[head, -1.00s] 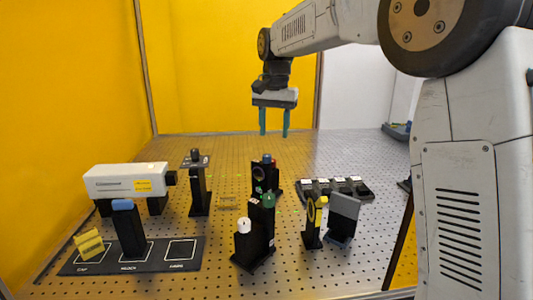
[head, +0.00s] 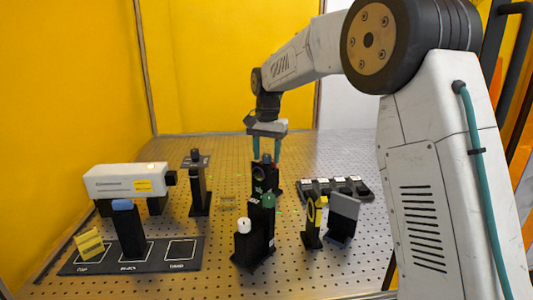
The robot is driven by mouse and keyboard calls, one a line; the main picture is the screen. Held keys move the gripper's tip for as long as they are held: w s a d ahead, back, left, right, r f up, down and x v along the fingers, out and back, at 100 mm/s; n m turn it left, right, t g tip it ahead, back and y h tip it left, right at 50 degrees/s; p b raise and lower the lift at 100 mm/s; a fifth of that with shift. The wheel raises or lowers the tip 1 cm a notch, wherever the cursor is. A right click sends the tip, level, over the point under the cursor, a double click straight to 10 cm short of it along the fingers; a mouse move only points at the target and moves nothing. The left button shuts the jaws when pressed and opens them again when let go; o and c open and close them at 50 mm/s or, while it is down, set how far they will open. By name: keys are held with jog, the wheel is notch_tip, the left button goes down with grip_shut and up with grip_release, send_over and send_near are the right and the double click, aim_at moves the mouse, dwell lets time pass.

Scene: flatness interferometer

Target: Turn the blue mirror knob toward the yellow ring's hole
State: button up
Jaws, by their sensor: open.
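The blue knob (head: 266,157) sits on top of a black mirror mount (head: 262,175) near the middle of the optical table; a red part shows beside the knob. My gripper (head: 267,158) points straight down over this mount, its two teal fingers apart on either side of the knob. I cannot tell whether a finger touches it. The yellow ring (head: 311,210) stands on a black post to the right and nearer, in front of a grey plate (head: 344,206). Its hole is seen at a slant.
A green knob (head: 268,200) and a white knob (head: 244,225) top nearer black mounts. A white laser box (head: 127,181), a blue-topped block (head: 124,205) and a yellow card (head: 90,244) stand left. A dark rack (head: 335,189) lies right.

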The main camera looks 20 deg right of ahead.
jog(key=shift+c, duration=0.4)
jog(key=c, duration=0.9)
jog(key=shift+n, duration=2.8)
jog(key=o, duration=1)
jog(key=shift+r, duration=0.1)
